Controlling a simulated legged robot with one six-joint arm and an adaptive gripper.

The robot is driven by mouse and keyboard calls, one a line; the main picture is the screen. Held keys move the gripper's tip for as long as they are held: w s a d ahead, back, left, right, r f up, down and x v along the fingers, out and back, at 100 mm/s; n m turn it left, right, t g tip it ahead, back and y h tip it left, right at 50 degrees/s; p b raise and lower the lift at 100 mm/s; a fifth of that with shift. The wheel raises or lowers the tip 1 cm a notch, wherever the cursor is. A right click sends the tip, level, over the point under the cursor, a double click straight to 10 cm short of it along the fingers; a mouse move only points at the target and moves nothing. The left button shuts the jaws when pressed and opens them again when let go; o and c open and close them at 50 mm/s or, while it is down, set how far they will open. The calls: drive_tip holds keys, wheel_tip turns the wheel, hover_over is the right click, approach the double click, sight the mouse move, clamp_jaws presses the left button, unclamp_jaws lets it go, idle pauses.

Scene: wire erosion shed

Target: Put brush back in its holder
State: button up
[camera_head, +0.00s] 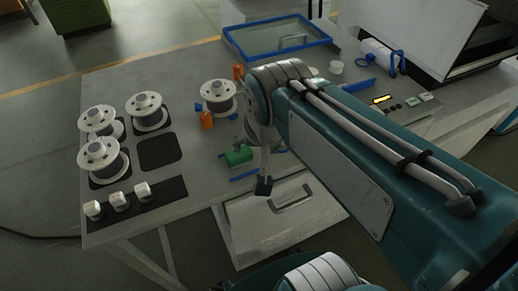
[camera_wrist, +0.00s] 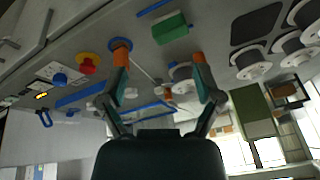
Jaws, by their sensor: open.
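I cannot identify the brush or its holder with certainty. A green block (camera_head: 238,157) lies near the front edge of the grey workbench, and the wrist view shows it beyond my fingertips (camera_wrist: 170,28). A thin pale rod (camera_wrist: 146,72) shows between my fingers in the wrist view; I cannot tell if it is the brush handle. A round blue piece (camera_wrist: 118,44) shows partly behind my left orange fingertip. My gripper (camera_wrist: 159,60) is open, fingers wide apart, with nothing clasped. In the head view my arm hides much of the bench and most of the gripper.
White spools (camera_head: 147,111) stand at the bench's left, around an empty dark pad (camera_head: 160,153). Small white pieces (camera_head: 120,201) sit on a front strip. A blue-framed tray (camera_head: 278,38) is at the back. A red button (camera_wrist: 87,64) shows in the wrist view.

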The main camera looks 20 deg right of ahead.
drive_tip(key=s+n, duration=0.1)
drive_tip(key=n, duration=0.1)
drive_tip(key=s+n+t, duration=0.1)
drive_tip(key=s+n, duration=0.1)
drive_tip(key=shift+s+f+n, duration=0.1)
drive_tip(key=shift+f+n, duration=0.05)
drive_tip(key=shift+n, duration=0.15)
idle(1.0)
